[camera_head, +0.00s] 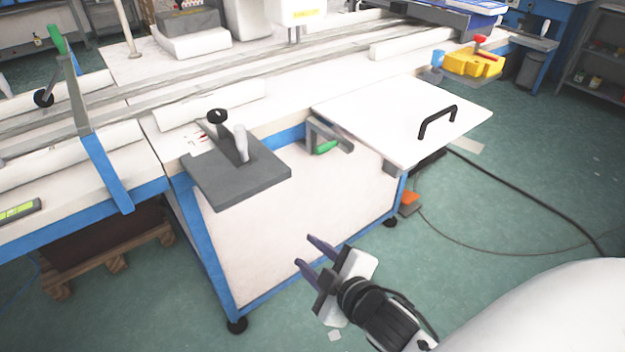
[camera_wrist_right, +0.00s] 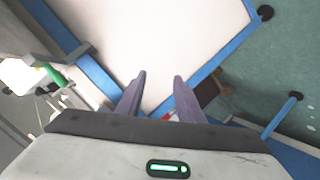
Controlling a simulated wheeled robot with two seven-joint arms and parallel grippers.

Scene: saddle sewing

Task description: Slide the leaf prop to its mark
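The white leaf (camera_head: 400,115) with a black handle (camera_head: 437,121) extends level from the front of the bench. Under its left edge is a grey bracket, which looks like the leaf prop (camera_head: 345,138), with a green part (camera_head: 326,147). The green part also seems to show at the left of the right wrist view (camera_wrist_right: 56,76). I cannot make out a mark for the prop. My right gripper (camera_head: 310,252) is open and empty, in front of the bench's white panel, below and apart from the prop. Its two fingers also show in the right wrist view (camera_wrist_right: 159,80). My left gripper is not in view.
A grey plate (camera_head: 240,180) with a black knob and light lever juts out left of the leaf. A blue leg (camera_head: 212,240) bounds the white panel (camera_head: 290,225). A dark cable crosses the open green floor on the right.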

